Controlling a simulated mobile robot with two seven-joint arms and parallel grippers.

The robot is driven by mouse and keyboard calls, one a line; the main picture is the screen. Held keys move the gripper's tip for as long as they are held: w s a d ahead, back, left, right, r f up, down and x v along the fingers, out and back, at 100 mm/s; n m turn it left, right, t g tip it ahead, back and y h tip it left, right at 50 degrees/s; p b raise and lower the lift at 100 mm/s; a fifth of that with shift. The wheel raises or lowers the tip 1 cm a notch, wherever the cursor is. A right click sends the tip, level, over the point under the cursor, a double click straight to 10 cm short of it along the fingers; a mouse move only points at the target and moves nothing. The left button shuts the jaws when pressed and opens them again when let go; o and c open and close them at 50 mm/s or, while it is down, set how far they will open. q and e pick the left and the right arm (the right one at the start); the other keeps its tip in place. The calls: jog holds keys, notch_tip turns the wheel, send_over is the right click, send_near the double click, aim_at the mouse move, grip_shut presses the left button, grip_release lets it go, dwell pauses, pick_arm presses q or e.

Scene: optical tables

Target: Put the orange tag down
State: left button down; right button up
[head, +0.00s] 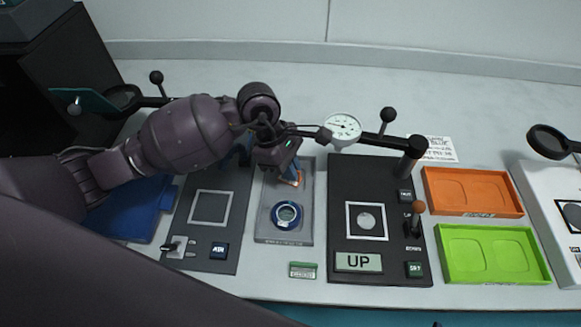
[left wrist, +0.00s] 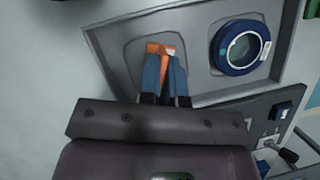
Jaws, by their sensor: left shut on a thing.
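The orange tag (head: 298,178) is small and pinched between the fingertips of my left gripper (head: 293,175). In the left wrist view the tag (left wrist: 158,48) shows between and just beyond the blue fingers (left wrist: 164,62). It is over the far recess of the grey two-recess tray (head: 265,205); I cannot tell whether it touches the recess floor. Most of the tag is hidden by the fingers. A blue ring-shaped part (head: 287,215) sits in the tray's near recess, and it also shows in the left wrist view (left wrist: 240,47). My right gripper is not in view.
A dark panel with a white square (head: 210,235) stands left of the tray, and a gauge stand (head: 343,128) with an "UP" display stands right. A green tag (head: 303,270) lies in front. Orange (head: 473,210) and lime (head: 490,278) trays lie at right, a blue bin (head: 140,220) at left.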

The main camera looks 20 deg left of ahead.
pick_arm(q)
jog(key=shift+f, duration=0.15)
jog(key=shift+f, duration=0.15)
jog(key=c, duration=1.3)
grip_release()
jog(key=p+v, duration=0.1)
jog(key=v, duration=1.1)
jog(key=shift+r, duration=0.3)
jog(key=shift+s, duration=0.1)
